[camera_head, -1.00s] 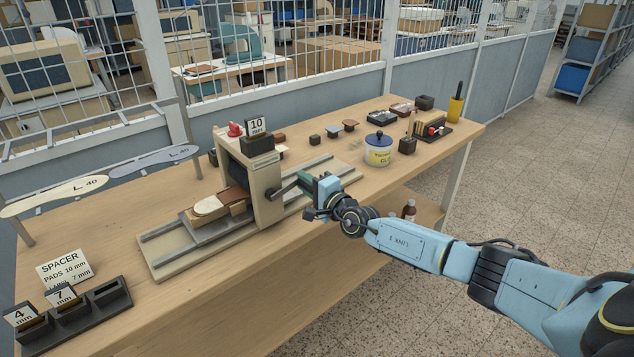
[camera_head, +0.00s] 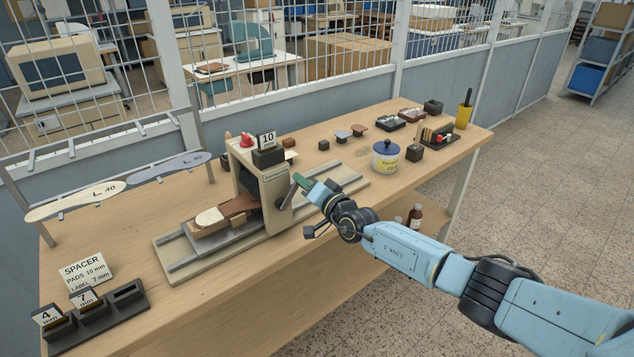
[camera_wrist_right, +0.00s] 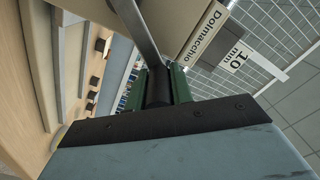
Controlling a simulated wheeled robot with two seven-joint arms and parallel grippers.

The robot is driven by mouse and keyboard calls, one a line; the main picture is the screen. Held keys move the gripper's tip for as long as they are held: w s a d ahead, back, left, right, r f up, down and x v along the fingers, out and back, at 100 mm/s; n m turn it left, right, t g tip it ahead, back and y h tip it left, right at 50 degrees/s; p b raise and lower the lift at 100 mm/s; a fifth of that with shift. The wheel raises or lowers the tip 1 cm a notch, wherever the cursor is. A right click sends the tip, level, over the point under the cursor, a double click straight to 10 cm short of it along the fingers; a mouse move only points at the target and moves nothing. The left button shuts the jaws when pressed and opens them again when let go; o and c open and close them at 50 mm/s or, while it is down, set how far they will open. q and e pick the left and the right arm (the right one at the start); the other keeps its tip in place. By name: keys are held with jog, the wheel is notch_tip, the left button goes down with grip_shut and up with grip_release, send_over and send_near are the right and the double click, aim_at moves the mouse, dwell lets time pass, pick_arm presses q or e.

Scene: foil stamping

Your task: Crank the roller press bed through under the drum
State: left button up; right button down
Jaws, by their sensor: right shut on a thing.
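The roller press (camera_head: 249,182) stands on the bench, a beige upright frame over a long railed base. Its bed (camera_head: 196,244) carries a form with a cream sole-shaped piece (camera_head: 210,217) and brown leather (camera_head: 240,205), on the left side of the frame; the leather reaches towards the drum opening. The drum itself is mostly hidden. My right gripper (camera_head: 303,181) is at the crank on the press's right side, shut on the black crank handle (camera_wrist_right: 158,88). The metal crank arm (camera_wrist_right: 137,30) runs up from it in the wrist view. My left gripper is out of view.
A spacer holder (camera_head: 98,318) stands at the front left beside a spacer sign (camera_head: 86,273). A rack with sole shapes (camera_head: 76,200) is at the left edge. A glue pot (camera_head: 385,157), small blocks and trays occupy the right half of the bench. The front edge is clear.

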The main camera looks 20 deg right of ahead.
jog(key=shift+a, duration=0.15)
dwell(0.3)
jog(key=c, duration=1.2)
grip_release()
jog(key=shift+c, duration=0.2)
jog(key=shift+s, duration=0.15)
jog(key=shift+s, duration=0.25)
jog(key=p+v, duration=0.3)
jog(key=v, duration=0.9)
jog(key=shift+s+d+p, duration=0.25)
jog(key=shift+s+p, duration=0.05)
jog(key=shift+s, duration=0.05)
jog(key=shift+r, duration=0.1)
